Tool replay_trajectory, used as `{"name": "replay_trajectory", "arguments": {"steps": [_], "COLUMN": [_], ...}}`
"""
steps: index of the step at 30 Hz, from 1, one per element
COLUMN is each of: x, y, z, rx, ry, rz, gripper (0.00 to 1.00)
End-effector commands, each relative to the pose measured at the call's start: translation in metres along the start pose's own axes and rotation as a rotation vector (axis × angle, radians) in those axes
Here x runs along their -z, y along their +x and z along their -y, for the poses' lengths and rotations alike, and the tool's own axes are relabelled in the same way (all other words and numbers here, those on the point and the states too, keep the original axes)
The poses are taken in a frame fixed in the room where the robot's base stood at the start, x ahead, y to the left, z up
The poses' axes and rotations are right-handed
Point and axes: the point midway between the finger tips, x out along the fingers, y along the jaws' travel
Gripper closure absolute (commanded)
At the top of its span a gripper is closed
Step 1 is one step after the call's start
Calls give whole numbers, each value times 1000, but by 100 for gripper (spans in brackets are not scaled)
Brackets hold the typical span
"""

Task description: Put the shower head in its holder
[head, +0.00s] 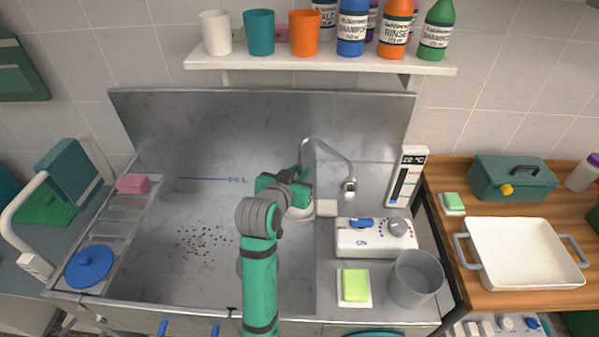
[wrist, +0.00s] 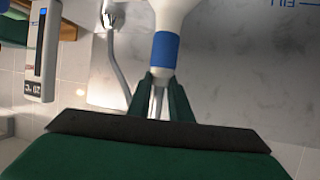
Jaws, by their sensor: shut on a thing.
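My gripper (head: 296,190) is over the right part of the grey metal tub (head: 205,215). The shower head's white body extends away from the fingers. In the head view its white part (head: 300,213) shows just below the gripper, partly hidden by my arm. A grey hose (head: 330,149) arches from behind the gripper to a chrome fitting (head: 349,187). I cannot tell whether this fitting is the holder.
A white control box (head: 376,238) with knobs, a thermometer panel (head: 406,178), a grey cup (head: 415,280) and a green sponge (head: 355,285) are to the right. A shelf (head: 320,63) with bottles is above. The tub's left part is open, with dark specks.

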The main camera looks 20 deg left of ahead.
Motion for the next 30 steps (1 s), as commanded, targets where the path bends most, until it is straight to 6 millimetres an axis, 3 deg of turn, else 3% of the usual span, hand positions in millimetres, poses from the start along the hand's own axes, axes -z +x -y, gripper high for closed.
{"name": "replay_trajectory", "arguments": {"steps": [30], "x": [-2], "y": [2], "z": [-7], "rx": [-8], "ry": [3], "rz": [-3], "gripper": [100]}}
